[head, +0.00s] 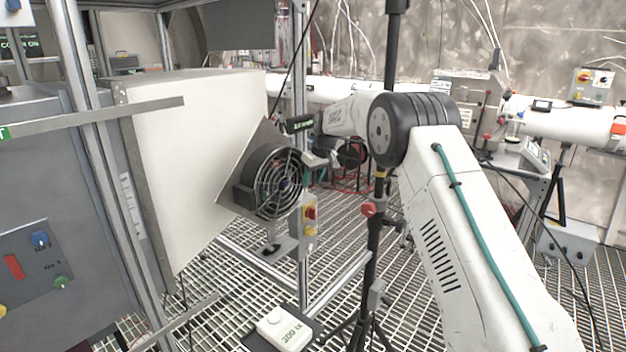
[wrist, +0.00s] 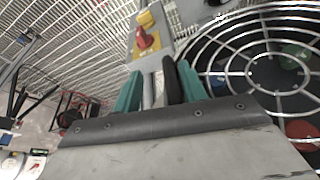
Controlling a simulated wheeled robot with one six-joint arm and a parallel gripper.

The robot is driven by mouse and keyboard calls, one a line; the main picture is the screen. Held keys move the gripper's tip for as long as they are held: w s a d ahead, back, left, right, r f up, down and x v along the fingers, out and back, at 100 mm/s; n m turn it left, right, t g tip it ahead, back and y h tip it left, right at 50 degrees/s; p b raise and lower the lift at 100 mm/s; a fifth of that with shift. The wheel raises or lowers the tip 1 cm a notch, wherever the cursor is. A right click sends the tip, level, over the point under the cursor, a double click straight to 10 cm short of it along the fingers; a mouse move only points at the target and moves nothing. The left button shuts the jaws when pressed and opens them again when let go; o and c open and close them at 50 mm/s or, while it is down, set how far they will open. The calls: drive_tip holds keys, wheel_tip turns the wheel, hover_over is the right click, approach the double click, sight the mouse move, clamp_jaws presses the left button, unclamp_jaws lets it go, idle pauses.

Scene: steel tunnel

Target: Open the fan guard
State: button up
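My gripper (head: 318,168) is right beside the guard's upper right edge in the head view. In the wrist view its two teal fingers (wrist: 160,86) stand apart. A dark bar (wrist: 173,82) and a light grey strip show between them. I cannot tell whether the fingers press on either. My arm hides part of the area behind the gripper.
A box with red and yellow buttons (head: 309,216) stands just below the fan and shows close ahead in the wrist view (wrist: 147,38). A black stand (head: 375,240) with a red knob is right of it. A large pale cabinet (head: 190,150) stands left. Grating covers the floor.

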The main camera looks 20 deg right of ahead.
wheel_tip(320, 180, up, 8)
drive_tip(key=t, duration=0.1)
drive_tip(key=shift+s+d, duration=0.25)
drive_tip(key=shift+r, duration=0.1)
drive_tip(key=v, duration=0.8)
idle(0.4)
